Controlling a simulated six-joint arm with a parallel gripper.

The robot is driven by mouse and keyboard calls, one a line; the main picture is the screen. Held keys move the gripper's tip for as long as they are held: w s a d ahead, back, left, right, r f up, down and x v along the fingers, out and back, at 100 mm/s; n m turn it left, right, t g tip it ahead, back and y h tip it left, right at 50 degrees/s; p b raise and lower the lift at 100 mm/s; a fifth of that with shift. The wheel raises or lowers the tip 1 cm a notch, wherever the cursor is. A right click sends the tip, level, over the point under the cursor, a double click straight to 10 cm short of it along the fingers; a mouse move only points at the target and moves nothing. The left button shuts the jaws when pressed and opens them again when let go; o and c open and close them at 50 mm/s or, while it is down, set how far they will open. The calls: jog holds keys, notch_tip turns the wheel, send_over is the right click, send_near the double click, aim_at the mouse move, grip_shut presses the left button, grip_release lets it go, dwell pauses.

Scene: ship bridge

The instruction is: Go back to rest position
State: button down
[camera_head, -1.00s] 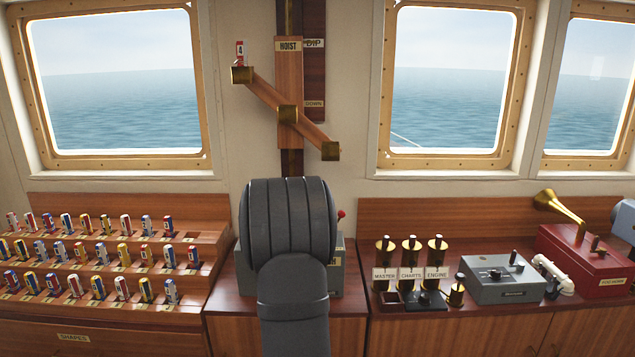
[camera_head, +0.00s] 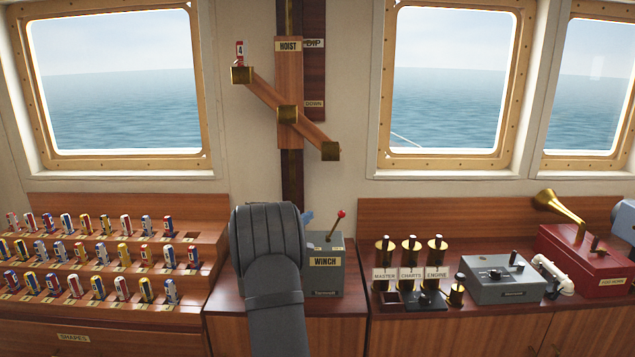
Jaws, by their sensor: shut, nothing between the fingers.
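My arm (camera_head: 270,265) rises from the bottom edge at the centre-left, in front of the middle counter. Its dark grey links hide my gripper, so I cannot see the fingers. A small blue shape shows just past the arm's right side; I cannot tell what it is.
Racks of coloured pegs (camera_head: 98,255) fill the left counter. On the right stand several labelled brass-topped handles (camera_head: 411,260), a grey switch box (camera_head: 502,277) and a red horn box (camera_head: 585,262). The hoist beam (camera_head: 287,114) hangs tilted on the wall, a number 4 tag at its upper left end.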

jog(key=shift+n+t, duration=0.5)
jog(key=shift+n, duration=0.1)
jog(key=a, duration=0.2)
jog(key=s+a+f, duration=0.1)
jog(key=a, duration=0.2)
jog(key=shift+s+a+f, duration=0.25)
jog(key=shift+a+f, duration=0.05)
jog(key=shift+f, duration=0.1)
jog(key=v, duration=0.7)
jog(key=shift+s+a, duration=0.25)
jog(key=shift+s, duration=0.1)
